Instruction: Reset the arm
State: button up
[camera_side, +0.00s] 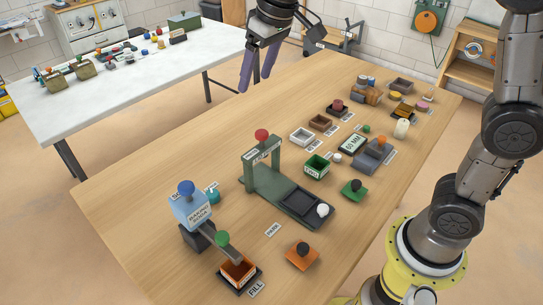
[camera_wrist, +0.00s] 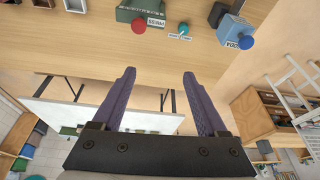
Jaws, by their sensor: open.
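My gripper (camera_side: 255,80) is at the top of the side view, in the air above the far edge of the wooden table (camera_side: 130,205), fingers pointing down. It is open and empty. In the wrist view my gripper (camera_wrist: 159,73) shows two purple fingers spread apart with nothing between them. A green press-like stand (camera_side: 264,175) with a red knob is in the table's middle. A light-blue dispenser (camera_side: 190,211) with a blue knob stands at the near left, above an orange box (camera_side: 237,271) by a label reading FILL. No object touches my fingers.
Small trays, including a green box (camera_side: 316,166), and knobbed lids, including an orange lid (camera_side: 302,256), crowd the table's right half. A white table (camera_side: 130,85) with small items stands behind. The wooden table's far left surface is clear.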

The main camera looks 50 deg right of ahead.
jog(key=s+d+r+t, duration=0.1)
jog(key=s+d+r, duration=0.15)
jog(key=s, duration=0.45)
jog(key=s+d+r+t, duration=0.1)
jog(key=s+d, duration=0.2)
jog(key=s, duration=0.5)
jog(key=s+d+f+m, duration=0.1)
jog(key=s+f, duration=0.8)
jog(key=s, duration=0.1)
jog(key=shift+s+f+h, duration=0.3)
